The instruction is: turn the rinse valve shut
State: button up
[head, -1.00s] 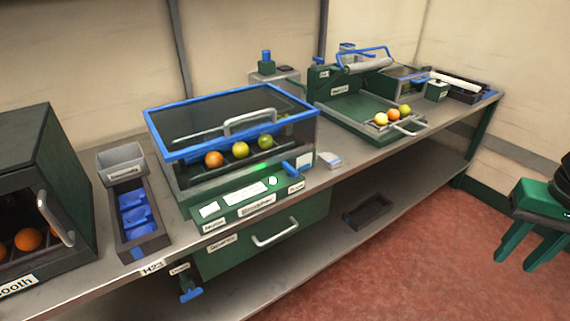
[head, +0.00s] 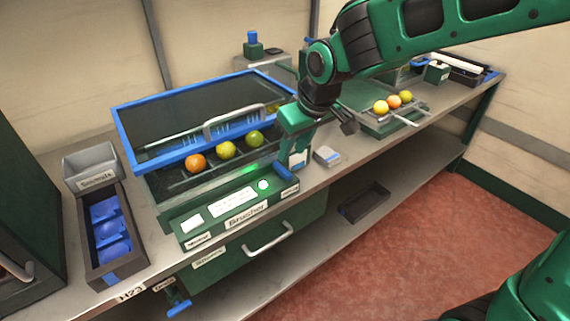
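The brusher (head: 245,203) is a green box with a blue-rimmed clear hood. A short blue lever (head: 281,173) sits on its front right corner above a small label, too small to read surely; it looks like the rinse valve. The lever slants down toward the front. My gripper (head: 292,163) points down over this corner, its green fingers just behind and above the lever. I cannot tell whether the fingers touch it or how far apart they are. Another blue-handled valve (head: 178,303) hangs below the bench edge at the left.
A grey bin (head: 90,165) and a dark box of blue pieces (head: 118,272) stand left. A small pale block (head: 327,156) lies right of my gripper.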

aim_at(283, 168)
jog(key=x, duration=0.8)
jog(key=shift+a+f, duration=0.2)
jog(key=shift+a, duration=0.05)
